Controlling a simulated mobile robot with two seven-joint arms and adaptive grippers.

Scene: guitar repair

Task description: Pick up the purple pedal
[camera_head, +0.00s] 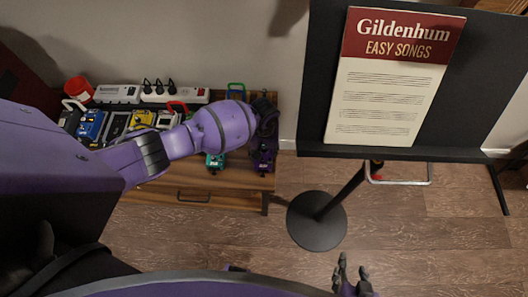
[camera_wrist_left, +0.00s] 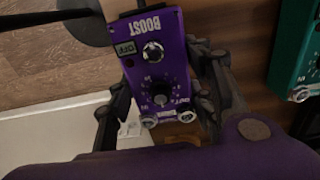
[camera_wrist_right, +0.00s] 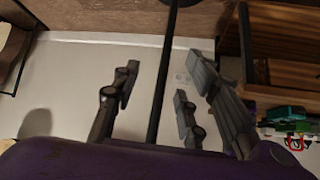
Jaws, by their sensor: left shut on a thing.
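The purple pedal (camera_head: 262,157), marked BOOST, is at the right end of the wooden bench in the head view. It fills the middle of the left wrist view (camera_wrist_left: 157,65), knobs facing the camera. My left gripper (camera_head: 266,118) reaches over the bench from the left, and its fingers (camera_wrist_left: 160,95) close on both sides of the pedal. Whether the pedal is clear of the bench top I cannot tell. My right gripper (camera_head: 352,280) is at the bottom of the head view; its fingers are apart and empty in the right wrist view (camera_wrist_right: 160,95).
A teal pedal (camera_head: 215,162) lies left of the purple one. More pedals, power strips (camera_head: 180,95) and a red cup (camera_head: 79,90) are on the wooden bench (camera_head: 190,187). A music stand (camera_head: 317,221) holding a songbook (camera_head: 390,85) stands to the right. Floor between is clear.

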